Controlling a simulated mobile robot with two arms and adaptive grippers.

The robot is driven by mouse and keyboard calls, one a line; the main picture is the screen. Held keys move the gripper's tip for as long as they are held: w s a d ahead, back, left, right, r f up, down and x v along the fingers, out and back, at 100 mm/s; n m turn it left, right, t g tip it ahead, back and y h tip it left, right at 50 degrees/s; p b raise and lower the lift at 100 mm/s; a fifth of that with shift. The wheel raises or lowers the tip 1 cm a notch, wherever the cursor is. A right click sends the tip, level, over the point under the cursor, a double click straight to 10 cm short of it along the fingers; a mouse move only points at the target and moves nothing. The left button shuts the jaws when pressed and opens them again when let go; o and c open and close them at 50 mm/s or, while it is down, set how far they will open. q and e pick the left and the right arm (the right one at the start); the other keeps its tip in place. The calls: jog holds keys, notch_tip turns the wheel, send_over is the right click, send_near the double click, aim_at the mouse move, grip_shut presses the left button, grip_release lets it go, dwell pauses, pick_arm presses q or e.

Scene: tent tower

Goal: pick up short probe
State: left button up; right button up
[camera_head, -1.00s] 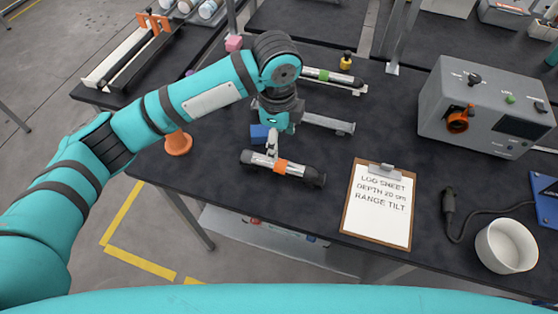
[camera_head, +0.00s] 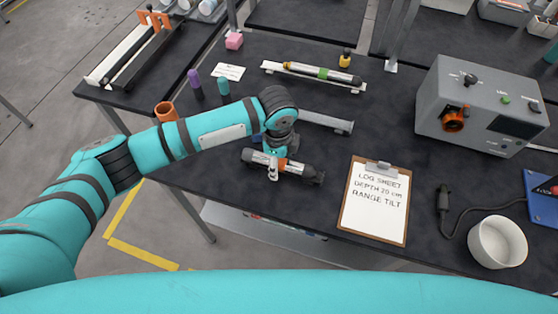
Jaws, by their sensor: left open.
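A short dark probe with a pale section and an orange band (camera_head: 293,167) lies on the black table near its front edge. My left gripper (camera_head: 272,172) is over its left half, pointing down, and its fingers overlap the probe in the picture. The gripper is open; I cannot tell whether the fingers touch the probe. A longer probe with a green band (camera_head: 322,73) rests on a white holder (camera_head: 351,87) further back. My right gripper is not in view.
A grey rail (camera_head: 325,122) lies just behind the short probe. A clipboard (camera_head: 375,207) is to its right, with a grey instrument box (camera_head: 480,105) and a white bowl (camera_head: 497,242) beyond. Purple (camera_head: 195,82) and teal (camera_head: 223,86) pieces and an orange object (camera_head: 165,111) stand behind my arm.

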pick_arm(q)
grip_shut()
jog(key=shift+r, duration=0.15)
dwell(0.4)
